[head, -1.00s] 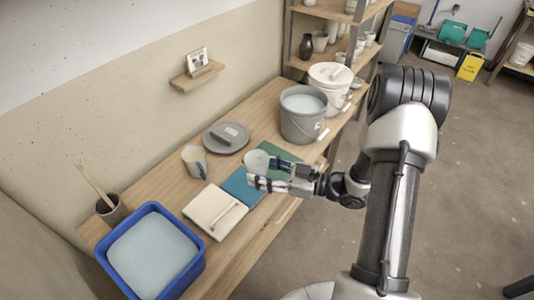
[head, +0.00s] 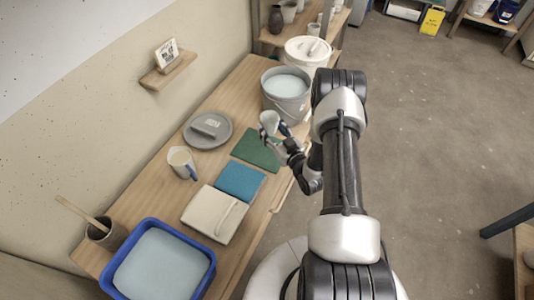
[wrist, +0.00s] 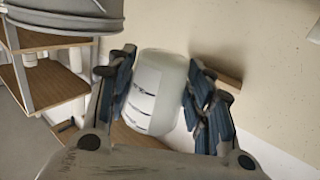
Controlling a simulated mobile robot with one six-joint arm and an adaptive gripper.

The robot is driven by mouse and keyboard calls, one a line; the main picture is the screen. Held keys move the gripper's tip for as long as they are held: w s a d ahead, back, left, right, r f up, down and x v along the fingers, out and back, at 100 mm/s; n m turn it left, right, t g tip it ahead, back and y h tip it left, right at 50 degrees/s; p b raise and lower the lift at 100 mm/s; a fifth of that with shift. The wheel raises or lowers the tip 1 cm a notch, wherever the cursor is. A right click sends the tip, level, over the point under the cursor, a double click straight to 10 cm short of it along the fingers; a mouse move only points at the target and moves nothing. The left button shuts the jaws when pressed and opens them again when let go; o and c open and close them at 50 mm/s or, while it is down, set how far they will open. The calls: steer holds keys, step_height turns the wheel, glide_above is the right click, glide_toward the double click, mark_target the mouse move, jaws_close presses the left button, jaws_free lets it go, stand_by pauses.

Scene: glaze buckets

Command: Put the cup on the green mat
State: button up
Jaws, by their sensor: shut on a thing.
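My gripper (head: 281,128) is shut on a pale cup (head: 269,121). In the wrist view the whitish cup (wrist: 157,92) sits between the two fingers (wrist: 160,98), one on each side. In the head view the cup shows at the far edge of the green mat (head: 252,147), close in front of the grey bucket. It appears held above the table; I cannot tell its exact height or whether its base touches anything. The mat is bare where it shows; my gripper covers its right corner.
A blue mat (head: 240,181) and a cream board (head: 210,214) lie nearer. A jug (head: 182,161) and a grey plate (head: 214,137) stand to the left. The grey bucket (head: 287,100) and white bucket (head: 306,57) are behind. A blue tub (head: 203,278) fills the near end.

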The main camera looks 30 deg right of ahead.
mark_target(270, 161)
step_height(270, 161, down, 17)
steer(key=b, duration=0.6)
steer(key=shift+f, duration=0.2)
steer(key=o, duration=1.2)
steer(key=shift+r, duration=0.1)
steer(key=s+p, duration=0.1)
steer(key=s, duration=0.3)
steer(key=s+p, duration=0.1)
steer(key=s, duration=0.3)
steer(key=s+r+p, duration=0.1)
steer(key=s+p, duration=0.1)
steer(key=s, duration=0.2)
steer(key=shift+d, duration=0.4)
steer(key=shift+f, duration=0.1)
